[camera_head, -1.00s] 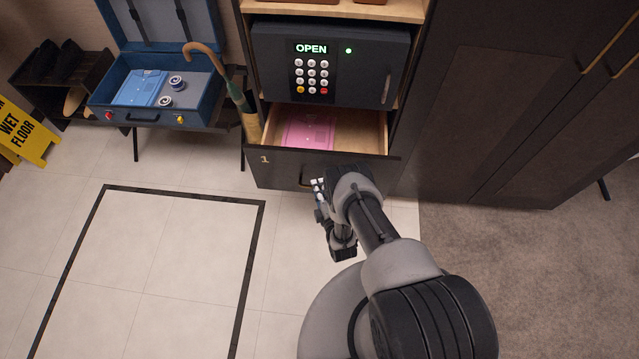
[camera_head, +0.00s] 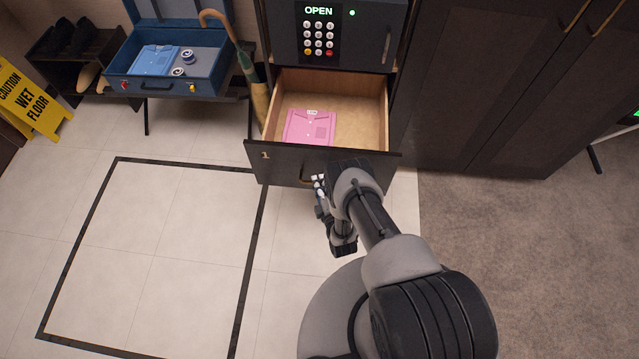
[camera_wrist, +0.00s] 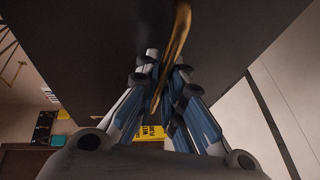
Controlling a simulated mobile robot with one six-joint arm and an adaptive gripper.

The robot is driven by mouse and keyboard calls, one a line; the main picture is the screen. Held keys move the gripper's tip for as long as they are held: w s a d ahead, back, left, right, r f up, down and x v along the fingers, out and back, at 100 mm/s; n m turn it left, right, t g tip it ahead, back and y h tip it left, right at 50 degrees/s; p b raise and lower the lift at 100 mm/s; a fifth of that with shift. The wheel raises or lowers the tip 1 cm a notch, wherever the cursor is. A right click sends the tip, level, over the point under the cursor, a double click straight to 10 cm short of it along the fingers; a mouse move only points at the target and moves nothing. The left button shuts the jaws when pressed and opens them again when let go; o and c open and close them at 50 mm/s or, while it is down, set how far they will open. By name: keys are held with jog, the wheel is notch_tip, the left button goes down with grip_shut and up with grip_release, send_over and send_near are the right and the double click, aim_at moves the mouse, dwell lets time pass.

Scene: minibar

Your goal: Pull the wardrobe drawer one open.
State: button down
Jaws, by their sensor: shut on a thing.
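The wardrobe drawer one (camera_head: 279,158), dark-fronted and marked 1, stands well out of the cabinet in the head view. Its wooden inside shows, with a folded pink shirt (camera_head: 309,127) lying in it. The drawer's brass handle (camera_head: 305,179) is on the front and is partly hidden by my arm. In the wrist view the handle (camera_wrist: 179,42) runs between my fingers. My gripper (camera_wrist: 163,75) is shut on the handle, at the drawer front. In the head view my gripper (camera_head: 320,188) is partly covered by my wrist.
A black safe (camera_head: 348,35) reading OPEN sits above the drawer. An umbrella (camera_head: 247,75) leans at the cabinet's left, beside an open blue suitcase (camera_head: 205,75) on a stand. A yellow wet-floor sign (camera_head: 32,100) stands far left. The tiled floor at left is clear.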

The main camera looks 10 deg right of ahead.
jog(key=c, duration=1.7)
grip_release()
jog(key=s, duration=0.4)
jog(key=s+r, duration=0.1)
jog(key=s, duration=0.3)
jog(key=s+d+r, duration=0.1)
jog(key=s, duration=0.2)
jog(key=shift+s+r, duration=0.1)
jog(key=shift+s, duration=0.3)
jog(key=shift+s, duration=0.1)
